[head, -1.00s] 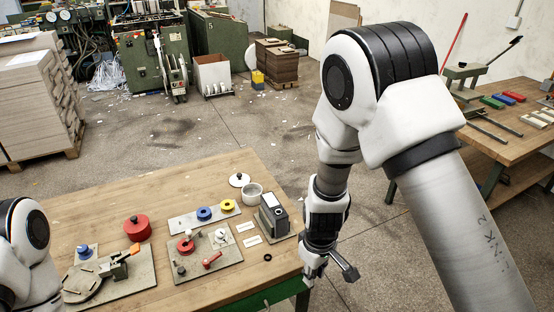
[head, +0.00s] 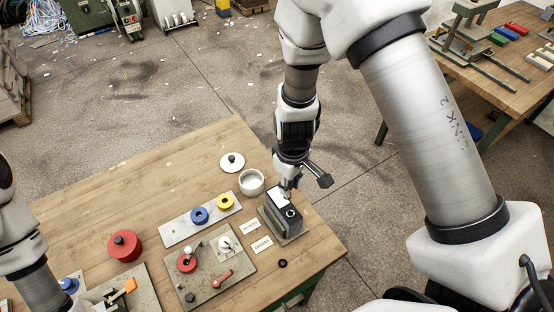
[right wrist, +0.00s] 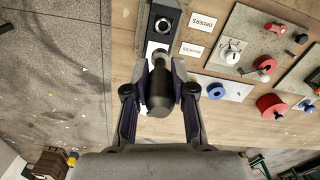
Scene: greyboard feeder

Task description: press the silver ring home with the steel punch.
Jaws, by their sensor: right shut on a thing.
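My right gripper (head: 286,190) is over the dark grey block (head: 284,224) at the right of the workbench. In the right wrist view the gripper (right wrist: 160,88) is shut on the steel punch (right wrist: 159,99), a dark cylinder with a paler end toward the block. I cannot tell whether that rim is the silver ring. The punch is apart from this opening, to its side in the picture. My left gripper is out of view.
A pale cup (head: 251,182) stands behind the block. A plate (head: 178,233) with blue and yellow spools and a panel (head: 205,285) with levers lie to the left. A black ring (head: 282,263) lies in front. Bare wood is at the back left.

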